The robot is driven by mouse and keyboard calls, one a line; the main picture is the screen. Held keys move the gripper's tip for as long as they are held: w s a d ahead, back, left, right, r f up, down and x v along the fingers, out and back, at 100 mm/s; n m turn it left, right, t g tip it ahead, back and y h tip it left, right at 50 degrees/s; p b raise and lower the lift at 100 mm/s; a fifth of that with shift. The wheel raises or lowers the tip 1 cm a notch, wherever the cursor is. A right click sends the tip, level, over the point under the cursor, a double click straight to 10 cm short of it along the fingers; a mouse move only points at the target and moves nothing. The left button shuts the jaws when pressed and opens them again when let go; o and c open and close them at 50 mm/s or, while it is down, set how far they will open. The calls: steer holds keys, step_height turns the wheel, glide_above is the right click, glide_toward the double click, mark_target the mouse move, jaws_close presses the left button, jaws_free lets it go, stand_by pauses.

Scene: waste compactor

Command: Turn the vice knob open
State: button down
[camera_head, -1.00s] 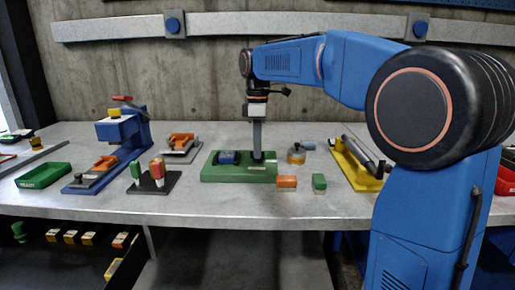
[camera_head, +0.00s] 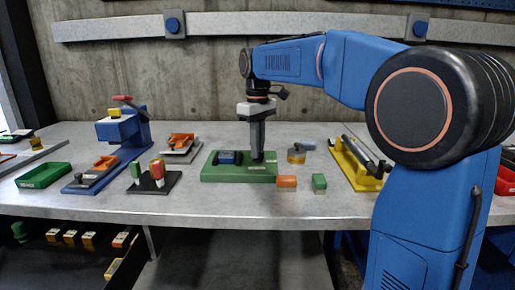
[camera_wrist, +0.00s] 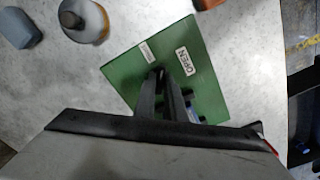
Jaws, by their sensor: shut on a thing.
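My gripper (camera_head: 257,155) points straight down over the right part of the plate. Its fingers are shut on the vice knob, which is mostly hidden between them. In the wrist view my gripper (camera_wrist: 158,74) reaches down to the green plate (camera_wrist: 205,62). A white OPEN label (camera_wrist: 186,61) and a second, smaller label lie beside the fingertips. The blue body shows partly behind the fingers.
An orange block (camera_head: 287,182) and a green block (camera_head: 319,183) stand just in front and right of the plate. A round orange-and-grey container (camera_head: 296,156) and a yellow fixture (camera_head: 357,172) stand to the right. A blue press (camera_head: 124,140) stands left.

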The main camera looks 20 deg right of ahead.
steer(key=m, duration=0.5)
steer(key=shift+m, duration=0.3)
steer(key=m, duration=0.4)
steer(key=shift+m, duration=0.4)
steer(key=c, duration=1.8)
jaws_free()
step_height(320, 180, up, 17)
steer(key=shift+r, duration=0.2)
